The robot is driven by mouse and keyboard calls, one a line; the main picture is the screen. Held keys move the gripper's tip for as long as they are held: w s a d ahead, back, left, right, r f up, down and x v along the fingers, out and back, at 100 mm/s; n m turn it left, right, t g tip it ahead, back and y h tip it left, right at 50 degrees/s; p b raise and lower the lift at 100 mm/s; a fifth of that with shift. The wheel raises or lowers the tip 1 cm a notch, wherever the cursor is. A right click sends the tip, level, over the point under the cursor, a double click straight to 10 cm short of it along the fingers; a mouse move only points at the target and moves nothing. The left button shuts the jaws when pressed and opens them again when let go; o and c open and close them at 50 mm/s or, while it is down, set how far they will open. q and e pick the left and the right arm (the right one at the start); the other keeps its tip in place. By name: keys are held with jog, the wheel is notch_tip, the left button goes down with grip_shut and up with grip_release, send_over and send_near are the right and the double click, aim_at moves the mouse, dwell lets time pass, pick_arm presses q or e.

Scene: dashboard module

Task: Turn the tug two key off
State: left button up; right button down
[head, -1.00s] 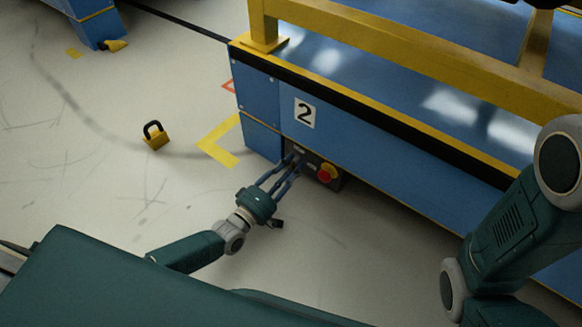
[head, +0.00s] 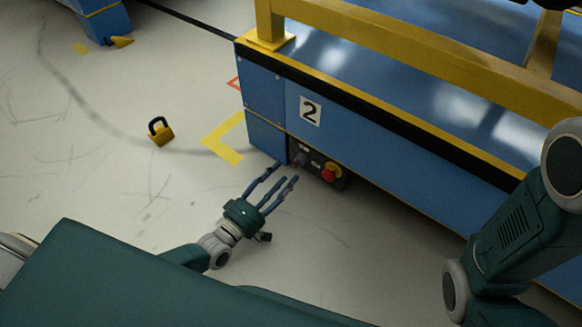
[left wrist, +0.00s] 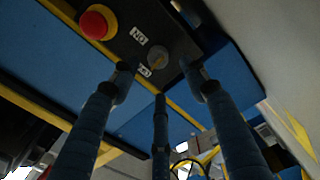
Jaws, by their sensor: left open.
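The blue tug marked 2 (head: 311,111) stands at the right in the head view. Low on its side is a black control panel (head: 318,169). The key switch (left wrist: 157,56) is a grey round knob on that panel in the left wrist view, between two white labels, one of which reads "ON". In the head view the key switch (head: 301,158) is small and its angle is unclear. My left gripper (head: 277,184) is open and empty, its fingers pointing at the panel but apart from it. Its fingers also show in the left wrist view (left wrist: 160,80), spread around the knob's picture position. My right gripper is not visible.
A red emergency button with a yellow collar (head: 330,172) sits beside the key switch; it also shows in the left wrist view (left wrist: 98,22). A yellow padlock (head: 160,132) lies on the floor. Yellow rails (head: 420,55) run above the tug.

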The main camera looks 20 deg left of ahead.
pick_arm(q)
jog(key=v, duration=0.6)
jog(key=shift+r, duration=0.1)
dwell(0.3)
